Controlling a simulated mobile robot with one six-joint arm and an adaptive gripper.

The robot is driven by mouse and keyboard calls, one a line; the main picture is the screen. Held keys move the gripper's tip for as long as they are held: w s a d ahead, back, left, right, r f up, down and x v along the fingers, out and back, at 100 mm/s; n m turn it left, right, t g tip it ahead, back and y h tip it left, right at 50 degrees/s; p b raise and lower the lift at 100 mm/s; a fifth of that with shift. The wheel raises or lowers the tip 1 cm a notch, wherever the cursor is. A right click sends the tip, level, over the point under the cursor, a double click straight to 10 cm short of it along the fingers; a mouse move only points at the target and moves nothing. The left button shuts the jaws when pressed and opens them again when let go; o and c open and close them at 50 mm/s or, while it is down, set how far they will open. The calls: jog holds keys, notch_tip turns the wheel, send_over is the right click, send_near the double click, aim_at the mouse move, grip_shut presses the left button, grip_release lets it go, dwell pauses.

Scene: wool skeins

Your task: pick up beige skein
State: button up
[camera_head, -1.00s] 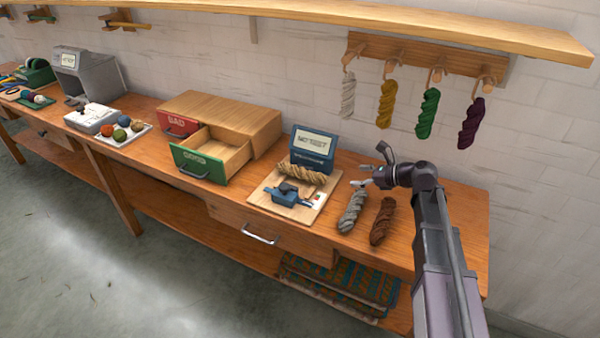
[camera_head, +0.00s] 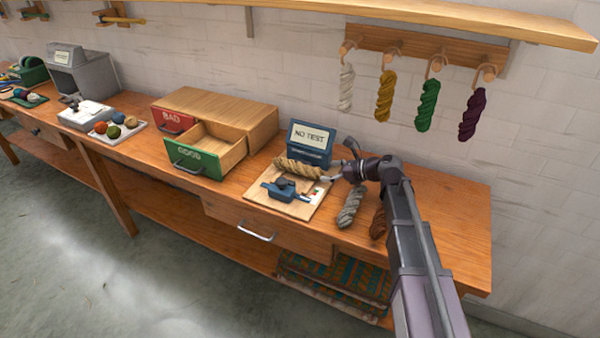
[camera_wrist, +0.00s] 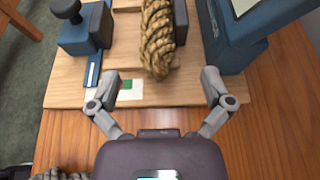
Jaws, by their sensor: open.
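The beige skein (camera_head: 297,168) lies on a light wooden board on the workbench, between a blue clamp-like device and the blue display box. In the wrist view the beige skein (camera_wrist: 157,40) runs away from me, its near end ahead of and between the fingers. My gripper (camera_head: 341,172) is at the right end of the skein, above the board's right edge. In the wrist view my gripper (camera_wrist: 160,90) is open and empty, its two fingers apart on either side of the skein's line. The skein appears untouched.
The blue display box (camera_head: 311,144) reading NO TEST stands close behind the skein, and the blue device (camera_head: 280,190) is in front. A grey skein (camera_head: 350,207) and a brown skein (camera_head: 378,223) lie right of the board. The GOOD drawer (camera_head: 198,161) stands open.

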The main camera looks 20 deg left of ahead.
aim_at(312, 171)
jog(key=shift+a+f, duration=0.1)
jog(key=shift+a, duration=0.15)
jog(key=shift+s+b+x, duration=0.2)
jog(key=shift+b+x, duration=0.8)
jog(key=shift+x, duration=1.6)
jog(key=c, duration=1.2)
jog(key=shift+c, duration=0.2)
notch_tip(312, 171, up, 10)
jog(key=p, duration=1)
